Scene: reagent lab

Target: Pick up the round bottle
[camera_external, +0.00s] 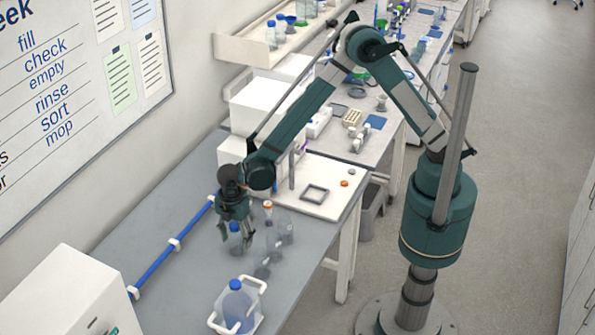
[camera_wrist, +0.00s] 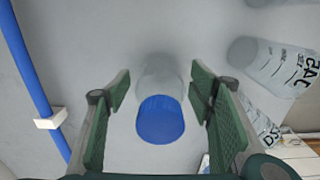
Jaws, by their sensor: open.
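A clear round bottle (camera_wrist: 158,72) with a blue cap (camera_wrist: 160,120) stands upright on the grey bench. In the wrist view my gripper (camera_wrist: 160,92) is open, with one green-padded finger on each side of the bottle and a visible gap to both. The cap lies between the fingers. The fingers partly hide the bottle in the external view.
A blue rail (camera_external: 175,243) runs along the left. A larger blue-capped bottle (camera_external: 237,307) sits in a white carrier (camera_external: 214,322) at the front. A white box (camera_external: 65,300) stands front left.

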